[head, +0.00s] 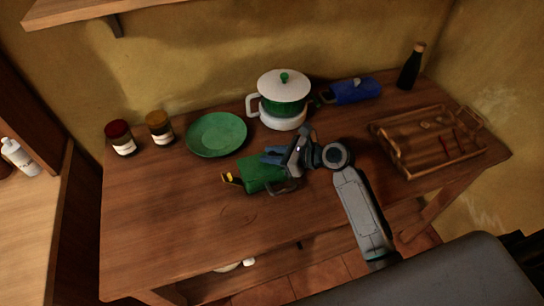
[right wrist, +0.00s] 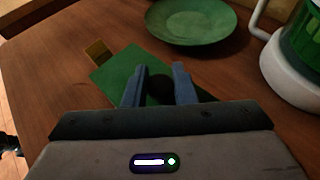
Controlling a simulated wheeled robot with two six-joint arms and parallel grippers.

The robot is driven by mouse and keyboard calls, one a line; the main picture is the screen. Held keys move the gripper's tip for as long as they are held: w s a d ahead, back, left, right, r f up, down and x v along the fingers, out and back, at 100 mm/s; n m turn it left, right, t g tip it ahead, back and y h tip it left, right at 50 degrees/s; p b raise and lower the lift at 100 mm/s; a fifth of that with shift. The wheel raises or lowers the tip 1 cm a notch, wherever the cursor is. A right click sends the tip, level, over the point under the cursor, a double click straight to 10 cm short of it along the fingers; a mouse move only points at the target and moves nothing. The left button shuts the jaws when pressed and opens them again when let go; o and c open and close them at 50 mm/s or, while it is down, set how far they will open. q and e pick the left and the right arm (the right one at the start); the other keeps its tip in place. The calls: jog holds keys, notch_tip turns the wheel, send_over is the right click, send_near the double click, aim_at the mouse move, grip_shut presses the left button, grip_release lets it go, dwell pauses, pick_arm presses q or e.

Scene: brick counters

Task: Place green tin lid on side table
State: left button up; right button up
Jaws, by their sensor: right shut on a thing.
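The green tin lid (head: 258,173) is a flat green rectangle near the middle of the wooden table (head: 150,235). In the right wrist view the lid (right wrist: 122,72) has a dark round knob (right wrist: 159,90) between my fingers. My right gripper (head: 273,157) is shut on the lid, with a blue finger on each side of the knob. The gripper (right wrist: 158,88) hides part of the lid. I cannot tell whether the lid touches the tabletop. A small yellow piece (head: 232,179) shows at the lid's left edge. My left gripper is not in view.
A green plate (head: 216,134) and two jars (head: 121,138) lie behind and left. A wooden tray (head: 405,160) is right. The table's front left is clear.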

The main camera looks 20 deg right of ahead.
jog(key=shift+r, duration=0.6)
notch_tip(320, 180, up, 2)
jog(key=shift+s+d+r+b, duration=0.1)
jog(key=shift+s+d+b, duration=0.05)
jog(key=shift+b, duration=0.45)
jog(key=s+d+r+b, duration=0.1)
jog(key=s+d+b, duration=0.1)
jog(key=s+d, duration=0.7)
jog(key=shift+s+d+r+b, duration=0.25)
jog(key=shift+s+b, duration=0.05)
jog(key=shift+s, duration=1.35)
